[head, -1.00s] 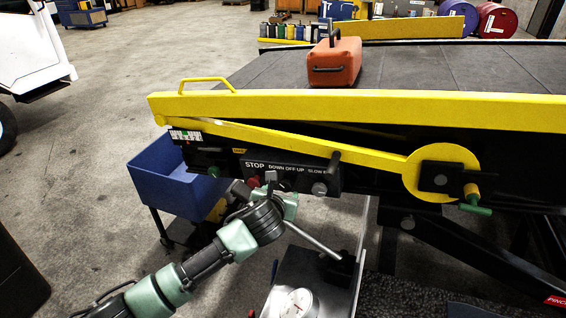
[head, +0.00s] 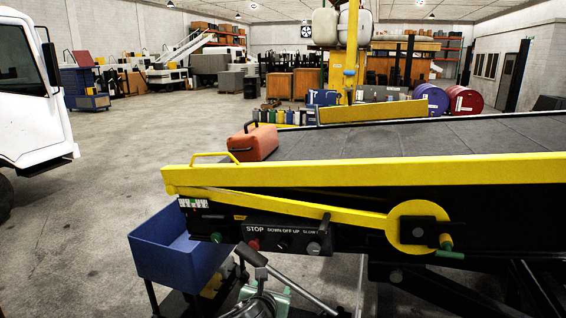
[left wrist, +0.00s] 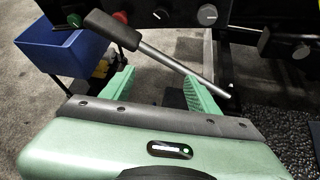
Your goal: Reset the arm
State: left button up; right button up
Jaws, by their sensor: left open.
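My left gripper (head: 262,296) is at the bottom edge of the head view, below the control panel and partly cut off. In the left wrist view its green fingers (left wrist: 157,92) are apart, with nothing shut between them. A lever with a black grip (left wrist: 112,30) and a bare metal rod (left wrist: 200,90) slants across beyond the fingers. Its grip (head: 250,255) also shows in the head view, just above my gripper. I cannot tell whether they touch. My right gripper is not in view.
The belt loader's control panel (head: 290,238) has a red stop button and knobs. A blue bin (head: 178,255) stands left of it. An orange suitcase (head: 254,143) lies near the belt's left end. A white vehicle (head: 30,90) stands at far left. Open floor (head: 110,165) lies between.

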pick_arm(q)
jog(key=s+a+f+n+g, duration=0.2)
jog(key=s+f+n, duration=0.3)
jog(key=s+n, duration=0.4)
jog(key=s+a+f+n+g, duration=0.2)
jog(key=s+f+n, duration=0.2)
jog(key=s+n, duration=0.55)
jog(key=s+a+f+n+g, duration=0.1)
jog(key=s+a+n, duration=0.3)
jog(key=s+n, duration=0.3)
jog(key=s+a+f+n+g+y, duration=0.1)
jog(key=s+a+n+g, duration=0.1)
jog(key=s+a+n, duration=0.45)
jog(key=s+a+f+n+g, duration=0.1)
jog(key=s+a+n, duration=0.3)
jog(key=s, duration=0.5)
notch_tip(320, 180, down, 35)
jog(key=s+n+g+b, duration=0.1)
jog(key=s+g+b, duration=0.15)
jog(key=b, duration=0.55)
jog(key=s+a+f+b, duration=0.2)
jog(key=s+f+b, duration=0.2)
jog(key=s+f, duration=1.2)
notch_tip(320, 180, down, 4)
jog(key=shift+s+f+b, duration=0.1)
jog(key=shift+s+b, duration=0.15)
jog(key=shift+b, duration=0.15)
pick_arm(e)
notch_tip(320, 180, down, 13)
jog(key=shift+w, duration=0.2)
